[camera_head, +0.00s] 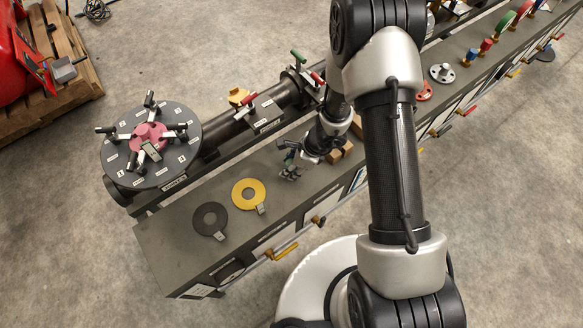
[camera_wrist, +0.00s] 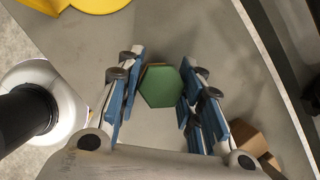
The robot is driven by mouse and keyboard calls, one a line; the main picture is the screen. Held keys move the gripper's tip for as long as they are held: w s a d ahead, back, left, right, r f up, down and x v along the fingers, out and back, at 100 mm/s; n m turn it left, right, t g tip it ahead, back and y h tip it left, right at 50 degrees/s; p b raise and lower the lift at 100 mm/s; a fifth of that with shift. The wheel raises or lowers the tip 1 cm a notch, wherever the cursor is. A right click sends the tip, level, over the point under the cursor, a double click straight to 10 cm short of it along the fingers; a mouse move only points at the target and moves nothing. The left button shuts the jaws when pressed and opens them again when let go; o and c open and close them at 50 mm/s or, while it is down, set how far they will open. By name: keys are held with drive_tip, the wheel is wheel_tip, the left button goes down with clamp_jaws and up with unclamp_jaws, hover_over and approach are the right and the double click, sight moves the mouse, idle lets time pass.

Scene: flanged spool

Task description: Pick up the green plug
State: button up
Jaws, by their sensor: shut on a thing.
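The green plug (camera_wrist: 160,87) shows its hexagonal face between the two blue-padded fingers of my gripper (camera_wrist: 160,84) in the wrist view. The fingers are shut on it from both sides. In the head view my gripper (camera_head: 291,164) is over the grey bench top (camera_head: 250,172), right of the yellow ring. The plug is hard to make out there, and the wrist view does not show clearly whether it touches the bench.
Brown blocks (camera_head: 342,150) sit close to the right of my gripper. A flanged spool (camera_head: 190,147) with clamps runs behind the bench.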

drive_tip(key=c, duration=0.5)
drive_tip(key=shift+r, duration=0.1)
